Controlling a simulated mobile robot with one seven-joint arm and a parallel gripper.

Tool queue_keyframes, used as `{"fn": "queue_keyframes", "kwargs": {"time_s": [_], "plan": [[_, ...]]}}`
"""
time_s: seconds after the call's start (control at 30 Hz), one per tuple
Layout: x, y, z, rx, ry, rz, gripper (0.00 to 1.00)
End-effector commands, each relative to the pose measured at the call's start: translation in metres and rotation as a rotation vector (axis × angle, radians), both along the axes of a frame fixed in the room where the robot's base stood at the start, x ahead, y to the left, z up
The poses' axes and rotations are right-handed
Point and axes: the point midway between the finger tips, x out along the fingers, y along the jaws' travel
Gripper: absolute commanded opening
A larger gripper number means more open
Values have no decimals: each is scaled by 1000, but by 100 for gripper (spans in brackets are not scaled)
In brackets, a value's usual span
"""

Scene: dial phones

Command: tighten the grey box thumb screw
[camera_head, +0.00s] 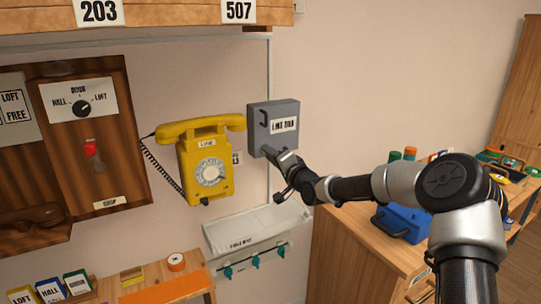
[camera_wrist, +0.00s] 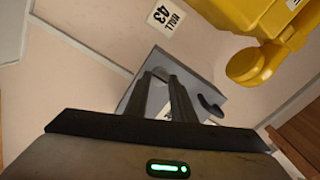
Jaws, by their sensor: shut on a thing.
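The grey box (camera_head: 262,118) hangs on the wall right of the yellow phone, with a white label and a small dark handle on its front. It also shows in the wrist view (camera_wrist: 203,80), behind my fingers. My gripper (camera_head: 283,158) is at the lower part of the box front, reaching in from the right. In the wrist view my gripper's fingers (camera_wrist: 164,78) are close together against the box. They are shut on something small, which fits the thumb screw. The screw itself is hidden by the fingers, so its turn and seating cannot be told.
The yellow phone (camera_head: 208,165) is close left of the box; it also shows in the wrist view (camera_wrist: 250,62). A white tray with hooks (camera_head: 258,232) is below. A wooden cabinet (camera_head: 355,262) with a blue case (camera_head: 402,222) stands under my arm. The wall right of the box is bare.

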Motion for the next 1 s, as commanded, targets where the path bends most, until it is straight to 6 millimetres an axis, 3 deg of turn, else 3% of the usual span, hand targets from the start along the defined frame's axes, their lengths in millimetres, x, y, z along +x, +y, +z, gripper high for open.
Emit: {"fn": "queue_keyframes", "kwargs": {"time_s": [0.57,0.6,0.67,1.0], "plan": [[0,1,-1,25,19,1,0],[0,1,-1,25,19,1,29],[0,1,-1,25,19,1,39],[-1,-1,0,23,17,0,42]]}}
